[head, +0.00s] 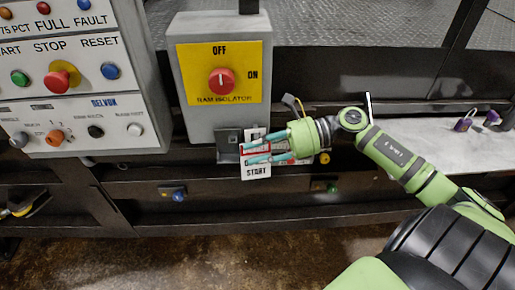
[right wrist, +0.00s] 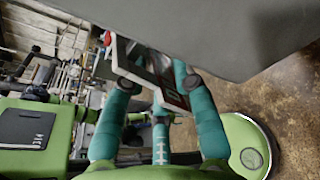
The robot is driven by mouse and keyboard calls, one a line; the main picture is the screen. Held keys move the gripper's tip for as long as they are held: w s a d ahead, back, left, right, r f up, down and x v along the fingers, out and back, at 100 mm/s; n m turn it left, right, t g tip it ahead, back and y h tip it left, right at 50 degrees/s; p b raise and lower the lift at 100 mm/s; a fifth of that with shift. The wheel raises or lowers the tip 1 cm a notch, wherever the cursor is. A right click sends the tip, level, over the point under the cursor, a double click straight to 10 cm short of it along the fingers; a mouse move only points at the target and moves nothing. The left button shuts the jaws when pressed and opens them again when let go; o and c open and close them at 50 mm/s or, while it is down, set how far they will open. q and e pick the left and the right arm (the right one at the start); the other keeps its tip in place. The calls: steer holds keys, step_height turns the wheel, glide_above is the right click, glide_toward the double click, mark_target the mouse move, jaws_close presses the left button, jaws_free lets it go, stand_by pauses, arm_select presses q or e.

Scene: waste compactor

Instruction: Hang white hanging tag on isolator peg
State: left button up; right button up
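The ram isolator (head: 222,33) is a grey box with a yellow plate and a red knob in the head view. A small grey bracket sits just below it; I cannot make out the peg clearly. The white hanging tag (head: 256,172), with a red band and the word START, is just below the isolator box. My right gripper (head: 258,151) has its teal fingers on the tag and partly covers it. In the right wrist view the tag (right wrist: 128,62) is tilted between the fingertips (right wrist: 157,82), close to a grey surface. My left gripper is not in view.
A control panel (head: 60,87) with several buttons stands at the left. Padlocks (head: 464,122) lie on a light shelf (head: 415,130) at the right. A dark rail with a blue knob (head: 179,195) runs below. The floor in front is clear.

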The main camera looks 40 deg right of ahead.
steer(key=shift+d, duration=0.1)
steer(key=v, duration=1.1)
steer(key=shift+s+d, duration=0.3)
steer(key=shift+r, duration=0.1)
